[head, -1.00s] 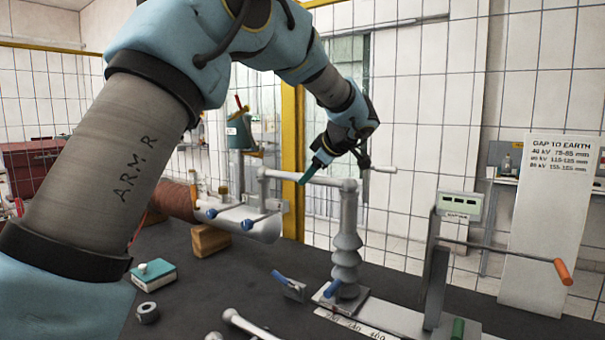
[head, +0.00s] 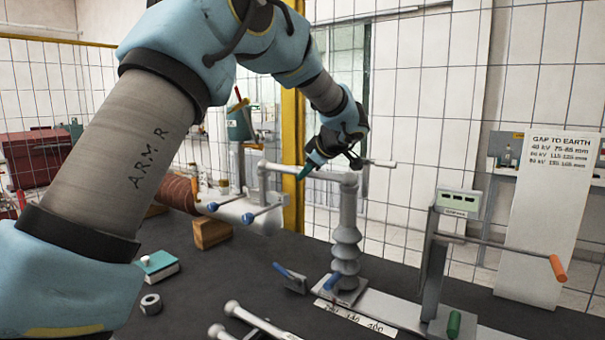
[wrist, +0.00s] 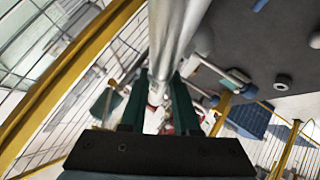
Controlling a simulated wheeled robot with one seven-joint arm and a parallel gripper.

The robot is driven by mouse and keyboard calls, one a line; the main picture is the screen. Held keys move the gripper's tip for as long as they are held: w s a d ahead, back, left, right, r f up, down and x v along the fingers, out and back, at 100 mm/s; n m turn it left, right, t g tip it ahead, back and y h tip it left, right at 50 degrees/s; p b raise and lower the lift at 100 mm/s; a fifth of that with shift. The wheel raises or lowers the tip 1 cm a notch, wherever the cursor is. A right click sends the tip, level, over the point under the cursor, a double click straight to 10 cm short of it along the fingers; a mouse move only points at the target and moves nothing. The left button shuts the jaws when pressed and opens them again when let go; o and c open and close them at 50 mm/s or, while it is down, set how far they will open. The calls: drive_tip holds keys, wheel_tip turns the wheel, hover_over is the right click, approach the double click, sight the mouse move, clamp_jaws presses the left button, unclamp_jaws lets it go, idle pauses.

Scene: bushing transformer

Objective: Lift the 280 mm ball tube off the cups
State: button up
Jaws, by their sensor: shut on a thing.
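The ball tube (head: 326,175) is a pale grey rod lying nearly level. Its right end is at the top of the ribbed grey insulator column (head: 346,245). Its left end is by a thin post above the grey cylinder. I cannot tell whether its ends touch the cups or are just clear; the cups are not distinct. My gripper (head: 307,170) is shut on the tube's middle part, coming from above. In the wrist view the tube (wrist: 172,40) runs down between the dark green fingers (wrist: 157,108).
Loose tubes (head: 250,318) lie at the table's front. A crank stand with an orange handle (head: 558,268) is on the right. A wooden block (head: 211,232), teal box (head: 157,265) and nut (head: 151,304) lie on the left. The gap board (head: 540,220) stands behind right.

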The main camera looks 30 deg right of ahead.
clamp_jaws()
wheel_tip(320, 180, up, 10)
drive_tip(key=b, duration=0.3)
drive_tip(key=shift+f, duration=0.25)
drive_tip(key=shift+r, duration=0.3)
drive_tip(key=shift+r, duration=0.1)
wheel_tip(320, 180, up, 5)
drive_tip(key=shift+f+p, duration=0.1)
drive_tip(key=shift+p, duration=1)
